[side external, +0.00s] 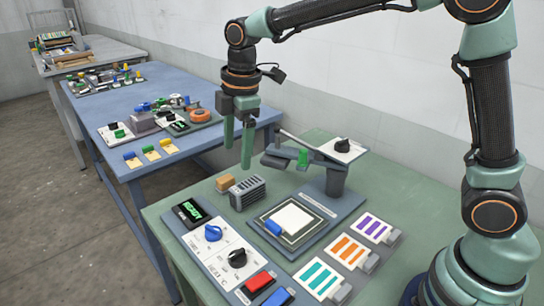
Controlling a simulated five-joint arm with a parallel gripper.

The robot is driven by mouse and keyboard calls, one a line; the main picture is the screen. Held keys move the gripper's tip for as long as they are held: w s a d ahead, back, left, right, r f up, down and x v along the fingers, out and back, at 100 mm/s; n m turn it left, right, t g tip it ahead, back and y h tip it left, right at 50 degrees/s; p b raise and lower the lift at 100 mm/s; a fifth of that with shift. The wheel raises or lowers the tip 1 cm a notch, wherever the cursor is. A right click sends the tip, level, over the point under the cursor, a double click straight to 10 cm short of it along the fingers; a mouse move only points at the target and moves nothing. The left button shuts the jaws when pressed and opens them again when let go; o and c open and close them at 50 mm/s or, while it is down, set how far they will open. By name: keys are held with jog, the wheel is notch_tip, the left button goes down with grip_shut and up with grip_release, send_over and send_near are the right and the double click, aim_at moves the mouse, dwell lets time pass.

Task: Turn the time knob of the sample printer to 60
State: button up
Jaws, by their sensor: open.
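The sample printer (321,205) stands on the green table, with a flat bed and an arm over it. Its white control panel (208,250) lies at the left and carries a blue knob (213,233) and a black knob (237,257). Another black knob (343,146) sits on a white plate at the back of the printer. The scale marks are too small to read, so I cannot tell which knob is time or where it points. My gripper (238,157) is open and empty, pointing down, above and behind the control panel, apart from every knob.
A green-lit display (190,211), a red button (258,282) and a blue button (279,299) flank the knobs. A grey slotted block (247,193) and a tan block (225,183) stand behind the panel. Colour-striped cards (347,249) lie at right. A blue table (112,113) stands at left.

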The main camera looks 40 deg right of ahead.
aim_at(212, 228)
jog(key=w+a+f+n+g, duration=0.2)
jog(key=w+a+f+n, duration=0.1)
jog(key=a+f+n, duration=0.35)
jog(key=shift+m, duration=0.25)
notch_tip(212, 228, down, 13)
jog(key=shift+a+r, duration=0.1)
grip_shut()
